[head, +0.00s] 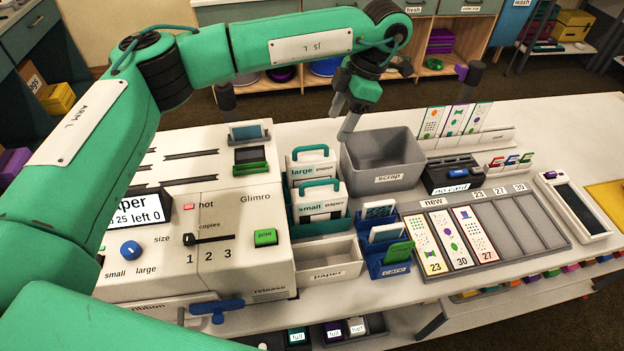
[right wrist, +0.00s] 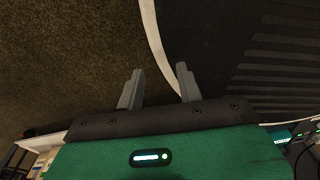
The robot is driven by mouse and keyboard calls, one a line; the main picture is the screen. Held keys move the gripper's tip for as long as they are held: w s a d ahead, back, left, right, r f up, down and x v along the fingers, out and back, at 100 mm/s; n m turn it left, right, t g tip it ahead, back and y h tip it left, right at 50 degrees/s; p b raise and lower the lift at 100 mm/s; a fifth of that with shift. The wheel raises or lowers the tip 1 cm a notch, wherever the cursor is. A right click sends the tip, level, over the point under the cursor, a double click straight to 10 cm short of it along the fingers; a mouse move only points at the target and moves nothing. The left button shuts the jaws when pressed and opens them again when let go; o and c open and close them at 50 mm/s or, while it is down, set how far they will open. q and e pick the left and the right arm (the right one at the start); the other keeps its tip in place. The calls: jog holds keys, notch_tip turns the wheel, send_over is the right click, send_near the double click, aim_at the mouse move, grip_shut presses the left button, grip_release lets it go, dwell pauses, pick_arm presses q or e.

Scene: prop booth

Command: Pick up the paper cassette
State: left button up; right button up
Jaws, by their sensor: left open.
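Two white paper cassettes with teal handles stand in a green rack (head: 322,227) right of the printer. The one behind is labelled "large paper" (head: 311,170), the one in front "small paper" (head: 321,207).
The printer (head: 190,234) fills the left of the table, under my left arm. An empty paper tray (head: 332,271) is in front of the cassettes. A blue card holder (head: 396,270) and a grey slotted rack (head: 511,222) stand to the right. White table shows at far right.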

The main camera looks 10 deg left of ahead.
aim_at(312, 157)
pick_arm(q)
jog(key=shift+y, duration=0.3)
jog(key=x, duration=0.2)
jog(key=a+x, duration=0.1)
jog(key=x, duration=0.5)
jog(key=shift+w+a+r+p, duration=0.1)
jog(key=shift+w+a+p, duration=0.15)
jog(key=shift+p, duration=0.15)
jog(key=shift+f, duration=0.3)
jog(key=x, duration=0.2)
jog(key=p+x, duration=0.1)
jog(key=x, duration=0.1)
jog(key=shift+s+r+p, duration=0.1)
jog(key=shift+s+p, duration=0.15)
jog(key=shift+p, duration=0.05)
jog(key=shift+a+f, duration=0.1)
jog(key=shift+f, duration=0.3)
jog(key=shift+c, duration=1.1)
jog(key=c, duration=1.1)
pick_arm(e)
jog(key=shift+s+r, duration=0.5)
jog(key=shift+s, duration=0.4)
